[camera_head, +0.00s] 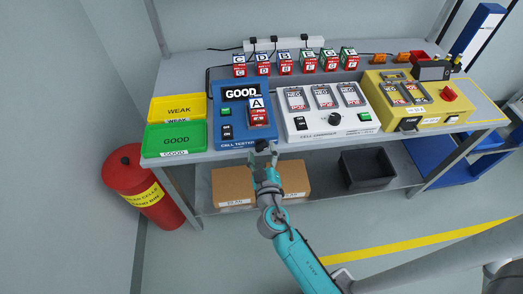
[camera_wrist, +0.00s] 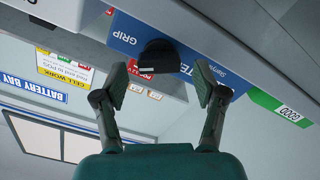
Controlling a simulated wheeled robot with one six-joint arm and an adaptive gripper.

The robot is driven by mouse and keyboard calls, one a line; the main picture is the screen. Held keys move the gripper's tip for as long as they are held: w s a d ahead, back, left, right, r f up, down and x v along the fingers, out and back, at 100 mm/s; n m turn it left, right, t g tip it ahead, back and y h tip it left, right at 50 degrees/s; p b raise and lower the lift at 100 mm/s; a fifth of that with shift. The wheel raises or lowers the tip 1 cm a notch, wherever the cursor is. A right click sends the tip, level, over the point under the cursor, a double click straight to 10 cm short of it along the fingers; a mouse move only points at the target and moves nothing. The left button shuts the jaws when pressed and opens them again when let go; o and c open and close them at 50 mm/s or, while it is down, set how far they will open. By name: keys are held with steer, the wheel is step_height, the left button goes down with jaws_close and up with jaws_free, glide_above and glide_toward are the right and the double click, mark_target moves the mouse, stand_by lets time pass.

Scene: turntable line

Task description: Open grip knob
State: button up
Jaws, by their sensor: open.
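The grip knob (camera_wrist: 158,57) is a dark, rounded knob on the blue front of the cell tester, beside the printed word GRIP. In the head view the knob (camera_head: 262,146) shows at the lower front of the blue cell tester (camera_head: 232,135). My gripper (camera_wrist: 165,88) is open, with one finger on each side of the knob in the wrist view and a gap between. In the head view my gripper (camera_head: 264,160) is just in front of the knob. A block marked A (camera_head: 257,112) sits on the tester, whose display reads GOOD.
A white cell charger (camera_head: 348,122) stands right of the tester, and a yellow machine (camera_head: 440,112) beyond it. Yellow WEAK (camera_head: 180,97) and green GOOD (camera_head: 153,139) trays lie left. Lettered blocks line the back. A shelf below holds cardboard boxes (camera_head: 233,188) and a dark bin (camera_head: 368,169).

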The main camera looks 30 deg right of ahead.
steer(key=v, duration=1.1)
steer(key=shift+s, duration=0.15)
steer(key=shift+c, duration=0.3)
